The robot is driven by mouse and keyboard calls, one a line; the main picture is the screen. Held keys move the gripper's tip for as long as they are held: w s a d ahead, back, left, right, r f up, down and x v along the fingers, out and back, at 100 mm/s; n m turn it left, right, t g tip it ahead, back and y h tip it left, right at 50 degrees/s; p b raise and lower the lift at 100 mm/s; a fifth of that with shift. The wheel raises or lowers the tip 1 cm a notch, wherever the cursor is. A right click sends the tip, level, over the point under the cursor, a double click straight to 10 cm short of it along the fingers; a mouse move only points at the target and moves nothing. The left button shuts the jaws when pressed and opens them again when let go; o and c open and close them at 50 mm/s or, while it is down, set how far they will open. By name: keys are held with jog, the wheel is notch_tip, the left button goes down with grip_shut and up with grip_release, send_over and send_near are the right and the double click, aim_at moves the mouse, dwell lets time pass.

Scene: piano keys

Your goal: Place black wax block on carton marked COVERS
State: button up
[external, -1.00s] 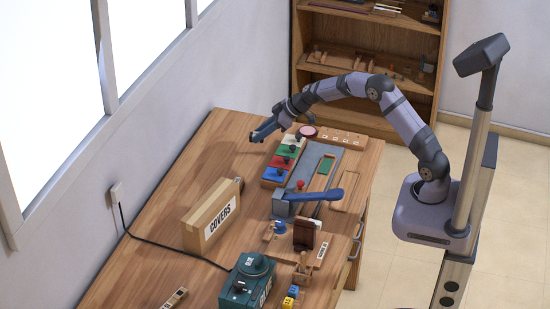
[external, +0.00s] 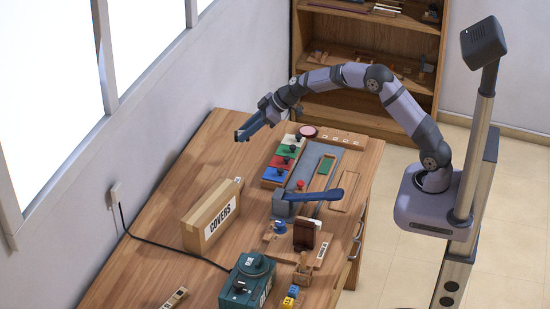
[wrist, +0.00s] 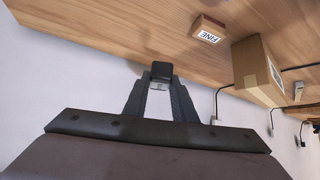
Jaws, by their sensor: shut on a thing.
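My gripper (external: 243,135) is over the far left part of the wooden table, beyond the carton. In the wrist view my gripper (wrist: 161,84) is shut on a small black block (wrist: 161,70) at its fingertips. In the external view the block is too small and dark to tell from the fingers. The carton marked COVERS (external: 204,212) is a closed brown box with a white label on the table's left side. It also shows at the right in the wrist view (wrist: 251,70), apart from the block.
A small wooden block labelled FINE (wrist: 208,30) lies on the table near the carton. A teal machine (external: 250,275) stands in front. The window wall is close on the left.

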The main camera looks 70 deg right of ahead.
jog(key=s+a+r+n+g+y+p, duration=0.1)
jog(key=s+a+r+n+y+p, duration=0.2)
jog(key=a+p, duration=0.9)
jog(key=s+a+r+n+g+y+p, duration=0.1)
jog(key=s+a+r+n+g+p, duration=0.25)
jog(key=a, duration=1.75)
notch_tip(320, 180, up, 3)
jog(key=m+t+h, duration=0.4)
jog(key=m, duration=0.2)
send_over(207, 196)
jog(key=s+d, duration=0.1)
jog(key=s, duration=0.2)
jog(key=shift+s+d, duration=0.1)
jog(key=shift+d, duration=0.1)
jog(key=shift+t, duration=0.25)
jog(key=shift+f+b, duration=3.85)
jog(key=shift+f, duration=1.2)
jog(key=shift+f, duration=0.15)
